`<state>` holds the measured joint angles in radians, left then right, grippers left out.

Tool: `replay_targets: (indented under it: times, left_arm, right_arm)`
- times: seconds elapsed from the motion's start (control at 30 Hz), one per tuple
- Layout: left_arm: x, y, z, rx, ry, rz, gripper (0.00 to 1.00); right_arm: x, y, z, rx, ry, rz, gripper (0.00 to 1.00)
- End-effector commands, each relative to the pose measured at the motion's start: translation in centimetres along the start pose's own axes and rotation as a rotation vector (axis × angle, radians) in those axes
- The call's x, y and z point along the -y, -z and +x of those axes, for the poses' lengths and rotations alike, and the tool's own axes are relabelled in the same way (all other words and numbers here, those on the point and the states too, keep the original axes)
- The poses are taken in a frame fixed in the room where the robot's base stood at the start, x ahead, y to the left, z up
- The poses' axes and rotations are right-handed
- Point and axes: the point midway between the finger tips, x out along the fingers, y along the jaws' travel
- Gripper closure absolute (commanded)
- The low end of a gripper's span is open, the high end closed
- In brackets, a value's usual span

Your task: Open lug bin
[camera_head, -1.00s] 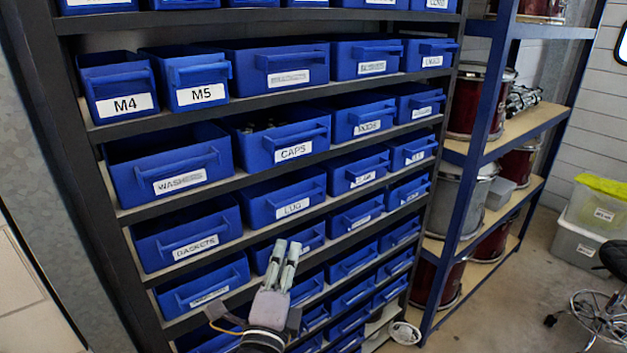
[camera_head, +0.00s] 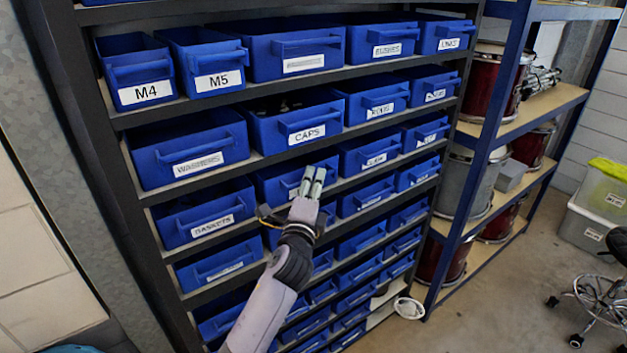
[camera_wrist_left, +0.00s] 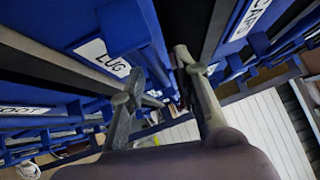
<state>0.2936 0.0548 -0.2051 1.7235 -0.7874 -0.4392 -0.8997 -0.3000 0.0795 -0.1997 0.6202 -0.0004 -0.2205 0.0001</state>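The lug bin (camera_head: 268,186) is a blue bin below the CAPS bin in the head view. It sits in its shelf row, and my gripper partly covers its front and label. In the left wrist view the bin's LUG label (camera_wrist_left: 104,56) is readable, with its blue handle (camera_wrist_left: 129,28) beside it. My left gripper (camera_head: 313,175) is at the front of this bin. In the wrist view the left gripper's fingers (camera_wrist_left: 160,70) are apart, with the handle close to the gap between them. I cannot tell whether they touch it. My right gripper is not in view.
The CAPS bin (camera_head: 297,118) is directly above, the WASHERS bin (camera_head: 190,150) is up and left, and the GASKETS bin (camera_head: 203,213) is to the left. A blue-framed rack (camera_head: 487,145) with drums stands right. A stool (camera_head: 603,290) stands on open floor at the right.

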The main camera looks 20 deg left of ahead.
Motion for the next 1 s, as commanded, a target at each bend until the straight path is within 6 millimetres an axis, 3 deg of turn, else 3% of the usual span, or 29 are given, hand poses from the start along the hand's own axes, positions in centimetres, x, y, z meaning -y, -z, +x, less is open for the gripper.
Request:
replay_targets:
  times: [0.37,0.8,1.0]
  left_arm:
    - [-0.01,0.00,0.47,0.000,0.000,0.000,0.71]
    - [-0.02,-0.01,0.45,0.000,0.000,0.000,1.00]
    - [-0.03,-0.02,0.44,0.000,0.000,0.001,1.00]
  right_arm:
    - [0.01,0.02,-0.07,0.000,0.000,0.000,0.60]
    - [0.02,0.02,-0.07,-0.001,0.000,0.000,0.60]
    - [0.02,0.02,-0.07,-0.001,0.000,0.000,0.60]
